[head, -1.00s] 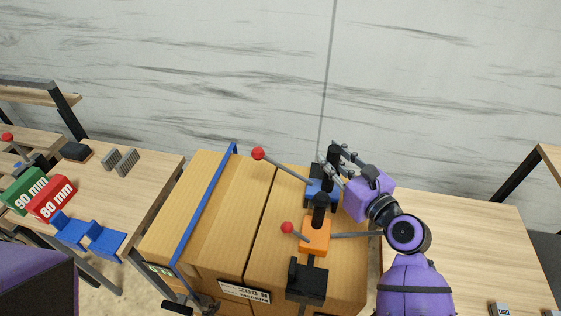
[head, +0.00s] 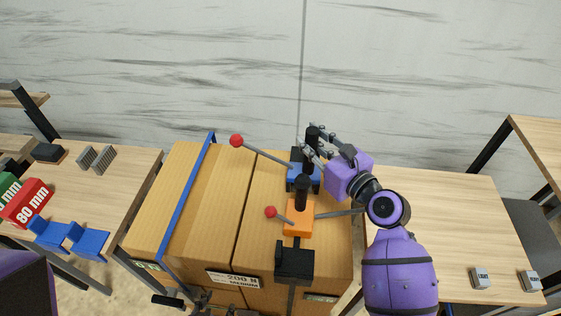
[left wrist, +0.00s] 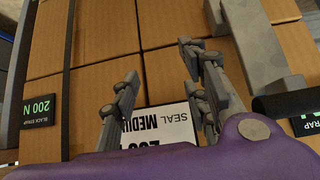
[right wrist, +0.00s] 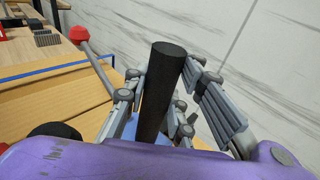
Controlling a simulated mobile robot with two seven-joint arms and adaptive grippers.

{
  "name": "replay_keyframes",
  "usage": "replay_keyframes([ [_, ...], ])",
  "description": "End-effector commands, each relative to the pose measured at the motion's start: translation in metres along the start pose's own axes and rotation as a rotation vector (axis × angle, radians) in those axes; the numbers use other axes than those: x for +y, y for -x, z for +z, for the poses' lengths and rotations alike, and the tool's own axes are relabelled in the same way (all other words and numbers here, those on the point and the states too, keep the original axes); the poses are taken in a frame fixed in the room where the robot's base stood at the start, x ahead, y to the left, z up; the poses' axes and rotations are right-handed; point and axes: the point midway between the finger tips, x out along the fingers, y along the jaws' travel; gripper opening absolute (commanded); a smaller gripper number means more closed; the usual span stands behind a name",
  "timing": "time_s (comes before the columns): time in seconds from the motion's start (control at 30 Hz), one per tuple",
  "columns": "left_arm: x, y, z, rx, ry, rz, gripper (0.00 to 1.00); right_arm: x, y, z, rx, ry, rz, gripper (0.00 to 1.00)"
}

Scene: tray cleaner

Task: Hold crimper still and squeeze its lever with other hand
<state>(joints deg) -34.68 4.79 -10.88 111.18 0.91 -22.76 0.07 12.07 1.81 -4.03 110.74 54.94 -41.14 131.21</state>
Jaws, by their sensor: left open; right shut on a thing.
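A blue tool (head: 297,178) and an orange tool (head: 299,218) sit in line on top of the strapped cartons; each has an upright black handle and a grey lever with a red ball. No name shows on either, so I cannot tell which is the crimper. My right gripper (head: 318,148) is shut on the blue tool's black handle (right wrist: 160,95). That tool's lever (right wrist: 95,62) reaches away to its red ball (right wrist: 77,33), which shows at left in the head view (head: 236,141). My left gripper (left wrist: 165,92) is open and empty by the cartons' labelled front.
A blue strap (head: 187,208) crosses the left carton. A black block (head: 294,263) sits in front of the orange tool. Left table holds red (head: 27,203) and green blocks and blue holders (head: 70,238). Right table (head: 450,230) is mostly clear, with two small grey blocks.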

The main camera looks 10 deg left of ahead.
Motion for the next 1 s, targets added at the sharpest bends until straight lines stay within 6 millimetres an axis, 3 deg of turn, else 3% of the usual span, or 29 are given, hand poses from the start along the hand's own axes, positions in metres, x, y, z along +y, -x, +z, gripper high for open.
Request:
replay_keyframes([
  [0.03, 0.000, 0.000, 0.003, -0.004, -0.001, 0.000, 0.42, 0.001, 0.001, -0.013, 0.022, -0.008, 0.004, 0.00],
  [0.47, -0.004, 0.001, 0.005, -0.008, -0.016, 0.000, 0.42, 0.001, 0.001, -0.014, 0.024, -0.009, 0.003, 0.00],
  [0.67, -0.012, -0.001, 0.012, -0.018, 0.044, -0.012, 0.18, 0.001, 0.001, -0.014, 0.024, -0.009, 0.003, 0.00],
  [0.8, -0.049, 0.001, 0.034, -0.039, 0.231, -0.062, 0.00, 0.001, 0.001, -0.014, 0.024, -0.009, 0.003, 0.00],
  [0.9, -0.093, 0.004, 0.049, -0.023, 0.417, -0.120, 0.00, 0.001, 0.002, -0.014, 0.024, -0.009, 0.003, 0.00],
  [1.0, -0.143, 0.008, 0.045, 0.047, 0.559, -0.175, 0.00, 0.001, 0.002, -0.014, 0.024, -0.009, 0.003, 0.00],
])
